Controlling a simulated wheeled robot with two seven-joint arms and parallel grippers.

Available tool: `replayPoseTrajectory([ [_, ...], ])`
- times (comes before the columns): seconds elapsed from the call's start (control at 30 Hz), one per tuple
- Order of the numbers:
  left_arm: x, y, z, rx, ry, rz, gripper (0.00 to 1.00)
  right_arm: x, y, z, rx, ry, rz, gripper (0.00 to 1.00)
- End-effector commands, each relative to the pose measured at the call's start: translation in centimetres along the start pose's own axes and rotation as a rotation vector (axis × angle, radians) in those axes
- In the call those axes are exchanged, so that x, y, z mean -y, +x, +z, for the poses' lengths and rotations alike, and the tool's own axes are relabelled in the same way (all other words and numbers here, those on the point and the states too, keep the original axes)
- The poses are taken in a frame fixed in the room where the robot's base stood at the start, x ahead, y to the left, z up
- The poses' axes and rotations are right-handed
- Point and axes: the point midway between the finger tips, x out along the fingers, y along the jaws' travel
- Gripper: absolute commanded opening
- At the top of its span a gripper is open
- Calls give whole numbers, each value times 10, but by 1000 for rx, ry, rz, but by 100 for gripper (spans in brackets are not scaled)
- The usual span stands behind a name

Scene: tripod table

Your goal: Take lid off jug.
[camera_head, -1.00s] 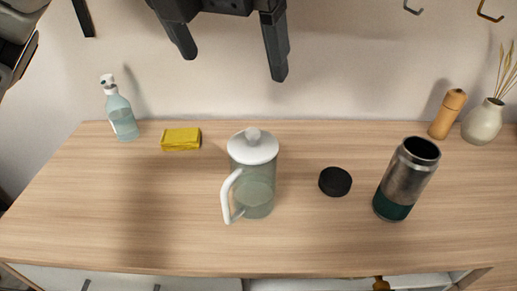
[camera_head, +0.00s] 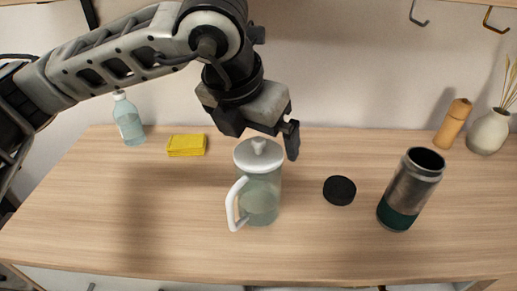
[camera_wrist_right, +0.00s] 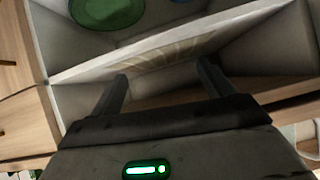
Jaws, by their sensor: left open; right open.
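The jug (camera_head: 262,203) is pale, see-through green with a white handle on its left side. It stands upright on the wooden table. Its white lid (camera_head: 257,155) with a round knob (camera_head: 258,145) sits on top. My left gripper (camera_head: 262,139) is open, its fingers just above and behind the lid, one to each side of the knob in the picture. I cannot tell whether it touches the lid. My right gripper (camera_wrist_right: 168,84) is open and empty in the right wrist view, facing an open shelf space away from the jug.
A black round cap (camera_head: 339,190) and a steel bottle (camera_head: 410,190) stand right of the jug. A yellow sponge (camera_head: 187,145) and a soap bottle (camera_head: 129,120) are at the back left. A wooden grinder (camera_head: 453,124) and a vase (camera_head: 489,131) are at the back right. The front left of the table is clear.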

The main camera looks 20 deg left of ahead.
Motion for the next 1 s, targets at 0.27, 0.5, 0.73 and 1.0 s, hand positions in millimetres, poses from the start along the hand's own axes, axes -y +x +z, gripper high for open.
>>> replayPoseTrajectory([
  [0.27,0,18,0,2,0,0,100,0,0,0,3,-3,1,80],
  [0.5,0,17,1,2,0,0,69,-1,1,1,4,-4,1,80],
  [0.73,0,17,1,3,-1,0,52,-1,1,1,5,-4,1,80],
  [1.0,0,11,4,5,-1,0,52,-1,1,1,5,-4,0,80],
])
